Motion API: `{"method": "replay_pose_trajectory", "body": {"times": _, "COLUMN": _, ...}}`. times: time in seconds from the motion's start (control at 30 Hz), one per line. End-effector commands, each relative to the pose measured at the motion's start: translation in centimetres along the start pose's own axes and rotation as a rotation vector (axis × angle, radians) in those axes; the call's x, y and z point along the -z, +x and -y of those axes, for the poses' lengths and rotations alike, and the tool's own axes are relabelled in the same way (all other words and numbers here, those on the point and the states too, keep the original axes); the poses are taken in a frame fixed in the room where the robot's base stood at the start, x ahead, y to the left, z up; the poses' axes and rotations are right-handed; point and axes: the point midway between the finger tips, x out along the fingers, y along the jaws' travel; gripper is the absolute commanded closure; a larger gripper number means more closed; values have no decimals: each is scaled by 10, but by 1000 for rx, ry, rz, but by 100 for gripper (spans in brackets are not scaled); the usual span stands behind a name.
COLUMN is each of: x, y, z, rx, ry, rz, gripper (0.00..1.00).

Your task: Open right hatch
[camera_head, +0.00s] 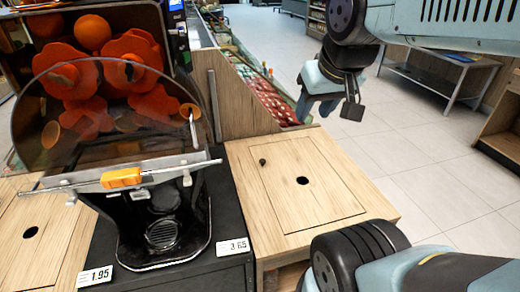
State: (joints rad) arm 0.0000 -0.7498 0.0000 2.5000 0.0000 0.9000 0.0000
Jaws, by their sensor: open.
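The right hatch (320,206) is a square wooden panel set flush in the wooden counter top to the right of the juicer. It is closed. It has a round dark hole (302,181) near its middle, and a small dark spot or knob (262,162) shows near its far left corner. My gripper (338,108) is above and beyond the hatch, to its upper right, pointing down. It is open, with nothing seen between its fingers, and is apart from the hatch.
The orange juicer (122,178) with a clear curved cover stands left of the hatch. A left wooden hatch (38,225) has a similar hole. A wooden side panel (236,100) rises behind the right counter. My arm link covers the lower right. Open tiled floor lies right.

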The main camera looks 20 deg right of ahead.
Motion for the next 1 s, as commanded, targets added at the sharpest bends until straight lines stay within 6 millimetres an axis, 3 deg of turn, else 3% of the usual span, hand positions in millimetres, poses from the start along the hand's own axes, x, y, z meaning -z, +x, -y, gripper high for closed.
{"method": "replay_pose_trajectory", "body": {"times": 0.17, "x": 0, "y": 0, "z": 0, "rx": 0, "ry": 0, "rz": 0, "gripper": 57}}
{"method": "replay_pose_trajectory", "body": {"times": 0.3, "x": 3, "y": 0, "z": 0, "rx": -2, "ry": -5, "rz": 3, "gripper": 44}}
{"method": "replay_pose_trajectory", "body": {"times": 0.37, "x": 7, "y": 2, "z": 0, "rx": -5, "ry": -13, "rz": 9, "gripper": 43}}
{"method": "replay_pose_trajectory", "body": {"times": 0.67, "x": 52, "y": 29, "z": -8, "rx": -33, "ry": -118, "rz": 78, "gripper": 43}}
{"method": "replay_pose_trajectory", "body": {"times": 1.0, "x": 108, "y": 80, "z": -9, "rx": -47, "ry": -258, "rz": 170, "gripper": 43}}
